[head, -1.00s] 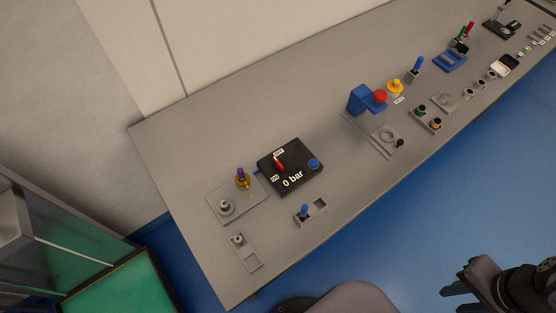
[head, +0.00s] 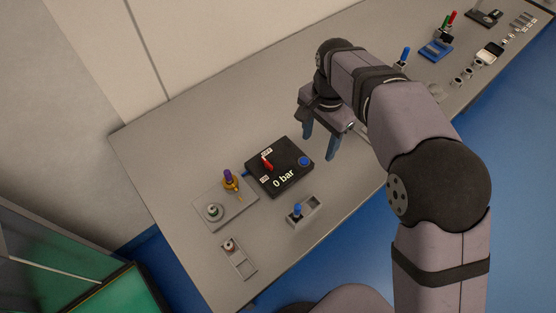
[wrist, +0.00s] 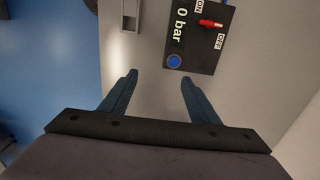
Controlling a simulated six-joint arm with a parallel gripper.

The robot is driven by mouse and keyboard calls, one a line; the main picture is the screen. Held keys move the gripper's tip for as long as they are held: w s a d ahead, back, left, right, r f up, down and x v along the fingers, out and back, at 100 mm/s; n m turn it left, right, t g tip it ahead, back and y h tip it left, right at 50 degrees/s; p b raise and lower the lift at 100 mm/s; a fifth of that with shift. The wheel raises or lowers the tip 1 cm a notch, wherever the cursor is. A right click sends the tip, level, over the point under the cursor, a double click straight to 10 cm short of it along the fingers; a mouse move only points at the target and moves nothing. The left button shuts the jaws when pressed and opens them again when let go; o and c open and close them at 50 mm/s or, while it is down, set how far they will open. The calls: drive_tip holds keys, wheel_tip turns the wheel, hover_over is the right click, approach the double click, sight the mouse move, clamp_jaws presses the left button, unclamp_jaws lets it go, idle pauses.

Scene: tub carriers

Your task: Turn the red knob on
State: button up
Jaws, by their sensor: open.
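The red knob (head: 267,163) is a lever on top of a black box (head: 290,182) with a "0 bar" readout and a blue button (head: 304,161). ON and OFF labels stand by the knob, and its lever lies between them. In the wrist view the red knob (wrist: 210,23) is at the upper right, beyond the fingertips. My gripper (head: 320,145) is open and empty, above the table to the right of the black box. In the wrist view my gripper (wrist: 158,76) has its two blue fingers apart, with bare table between them.
A grey plate (head: 240,203) with a purple-topped part (head: 228,177) is left of the box. A holder with a blue peg (head: 298,210) stands in front, and a small tray (head: 240,260) lies front left. Several fixtures, including a blue block (head: 436,50), line the table at right.

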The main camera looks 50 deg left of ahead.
hover_over(267, 162)
wheel_tip(267, 162, down, 2)
drive_tip(key=shift+a+f+b, duration=0.1)
drive_tip(key=shift+f+b, duration=0.1)
drive_tip(key=shift+b, duration=0.1)
drive_tip(key=shift+f+p, duration=1.35)
drive_tip(key=shift+f, duration=2.3)
drive_tip(key=c, duration=1.1)
